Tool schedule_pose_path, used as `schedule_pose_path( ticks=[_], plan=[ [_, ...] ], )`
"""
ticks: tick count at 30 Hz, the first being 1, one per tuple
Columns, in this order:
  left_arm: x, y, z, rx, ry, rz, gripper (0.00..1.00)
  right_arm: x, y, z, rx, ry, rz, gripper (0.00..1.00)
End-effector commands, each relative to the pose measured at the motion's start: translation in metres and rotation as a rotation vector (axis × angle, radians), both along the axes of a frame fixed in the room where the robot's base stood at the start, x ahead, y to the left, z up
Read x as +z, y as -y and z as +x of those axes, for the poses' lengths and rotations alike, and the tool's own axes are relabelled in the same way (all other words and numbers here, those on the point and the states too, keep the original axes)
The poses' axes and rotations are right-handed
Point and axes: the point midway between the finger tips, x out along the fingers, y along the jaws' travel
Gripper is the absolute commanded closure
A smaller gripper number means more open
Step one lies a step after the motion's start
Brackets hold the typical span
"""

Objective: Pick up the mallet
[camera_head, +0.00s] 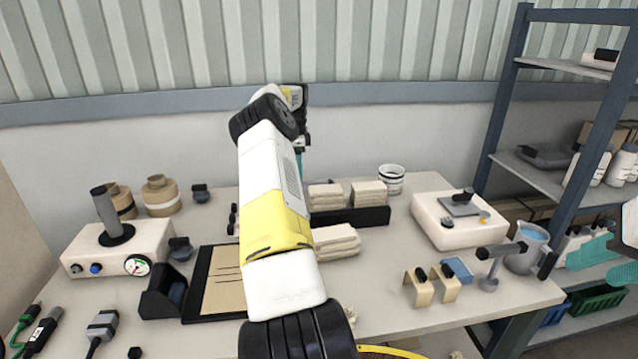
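A mallet-like tool with a dark grey crosswise head (500,251) stands near the right front of the table, head up. A short grey stem with a rounded foot is below the head; I cannot tell for sure that it is the mallet. My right gripper (606,262) is at the right edge, its teal fingers apart and nothing seen between them. It is to the right of the tool and apart from it. My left arm reaches up through the middle; its gripper (299,163) is mostly hidden behind the arm, with only a teal sliver showing.
A jug of blue liquid (527,248) stands close beside the tool. Tan brackets (418,288) and a blue block (457,269) are left of it. A white box device (455,231) is behind. A blue shelf rack (565,200) stands at the right.

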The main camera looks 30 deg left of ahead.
Motion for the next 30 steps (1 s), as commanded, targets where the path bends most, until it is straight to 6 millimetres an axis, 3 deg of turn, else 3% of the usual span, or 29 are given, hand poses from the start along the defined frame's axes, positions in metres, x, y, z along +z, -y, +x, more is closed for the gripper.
schedule_pose_path(
  ticks=[8,15,23,30],
  plan=[
    [-0.027,0.002,0.000,0.001,0.000,-0.001,0.55,0.000,0.000,0.000,0.000,0.000,0.000,0.60],
    [-0.062,0.003,0.000,0.000,0.000,-0.001,0.55,0.000,0.000,0.000,0.000,0.000,0.000,0.60],
    [-0.067,0.003,0.001,0.000,0.003,0.000,0.55,0.000,0.000,0.000,0.000,0.000,0.000,0.60],
    [-0.066,0.003,0.001,0.000,0.002,0.001,1.00,0.000,0.000,0.000,0.000,0.000,0.000,0.60]
  ],
)
